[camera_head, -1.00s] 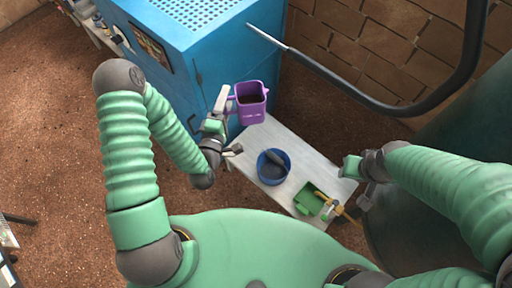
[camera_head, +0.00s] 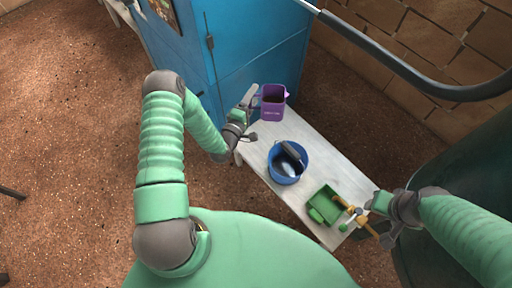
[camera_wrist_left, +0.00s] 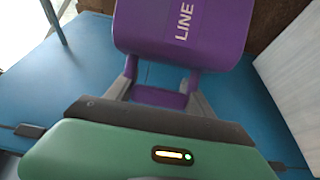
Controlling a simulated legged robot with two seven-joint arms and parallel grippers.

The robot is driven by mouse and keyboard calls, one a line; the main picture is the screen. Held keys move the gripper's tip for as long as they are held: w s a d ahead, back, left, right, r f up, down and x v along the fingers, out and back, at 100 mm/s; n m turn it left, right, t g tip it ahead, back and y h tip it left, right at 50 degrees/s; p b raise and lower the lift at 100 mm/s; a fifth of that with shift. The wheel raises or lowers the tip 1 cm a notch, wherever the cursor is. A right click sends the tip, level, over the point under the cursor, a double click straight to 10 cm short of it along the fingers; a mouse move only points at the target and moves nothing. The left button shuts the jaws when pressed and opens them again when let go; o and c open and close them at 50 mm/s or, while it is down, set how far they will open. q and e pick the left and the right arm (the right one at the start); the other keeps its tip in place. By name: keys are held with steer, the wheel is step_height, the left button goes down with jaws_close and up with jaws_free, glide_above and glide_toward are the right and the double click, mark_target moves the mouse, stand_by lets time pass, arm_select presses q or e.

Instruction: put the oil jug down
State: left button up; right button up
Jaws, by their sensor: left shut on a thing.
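The purple oil jug (camera_head: 272,108) is at the far end of the pale bench (camera_head: 330,166), next to the blue cabinet. My left gripper (camera_head: 250,108) is shut on its handle. In the left wrist view the jug (camera_wrist_left: 185,28) shows lettering reading "LINE" and fills the top middle, its handle (camera_wrist_left: 155,96) between my left gripper's (camera_wrist_left: 158,92) fingers.
A blue bucket (camera_head: 287,172) with a dark object in it stands mid-bench. A green tray (camera_head: 321,203) and a yellow fitting (camera_head: 364,222) sit near the right end. The blue cabinet (camera_head: 255,50) rises behind the jug. A dark pipe (camera_head: 390,72) crosses the upper right.

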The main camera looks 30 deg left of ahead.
arm_select(q)
steer(key=a+f+b, duration=0.2)
steer(key=f+b, duration=0.3)
steer(key=f, duration=0.5)
steer(key=w+a+f+b, duration=0.1)
steer(key=a+f+b, duration=0.2)
steer(key=f, duration=0.6)
steer(key=a+f+b, duration=0.2)
steer(key=f+b, duration=0.5)
steer(key=f, duration=0.3)
steer(key=shift+w+a+f+b, duration=0.3)
steer(key=shift+w+f+b, duration=0.05)
steer(key=shift+r, duration=0.15)
steer(key=o, duration=1.4)
steer(key=shift+o, duration=0.2)
